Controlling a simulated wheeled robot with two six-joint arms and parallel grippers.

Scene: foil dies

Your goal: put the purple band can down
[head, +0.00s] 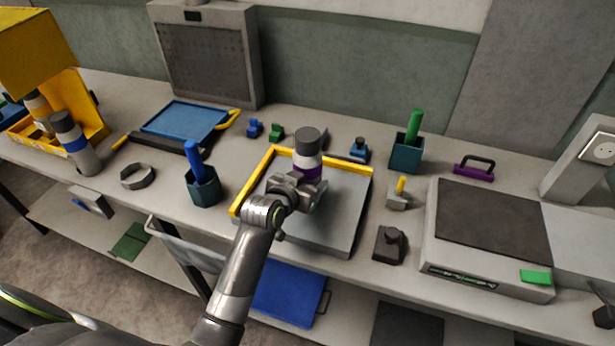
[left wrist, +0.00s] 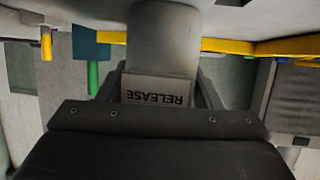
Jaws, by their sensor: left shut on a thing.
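The purple band can (head: 308,148) is a grey-white cylinder with a dark grey top and a purple band low on its visible side. My left gripper (head: 300,187) is shut around it, over the grey tray (head: 343,215) with a yellow raised rim at its back and left. The can stands roughly upright near the tray's back part. The gripper hides its lower end, so I cannot tell whether it touches the tray. In the left wrist view the can (left wrist: 163,38) rises between the fingers, above a plate reading RELEASE (left wrist: 158,90). My right gripper is not in view.
A blue band can (head: 75,142) stands at the left by a yellow stand (head: 85,100). A dark teal cup (head: 203,188) with a blue handle stands left of the tray. A small dark block (head: 389,245) and a scale-like box (head: 490,225) stand to the right.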

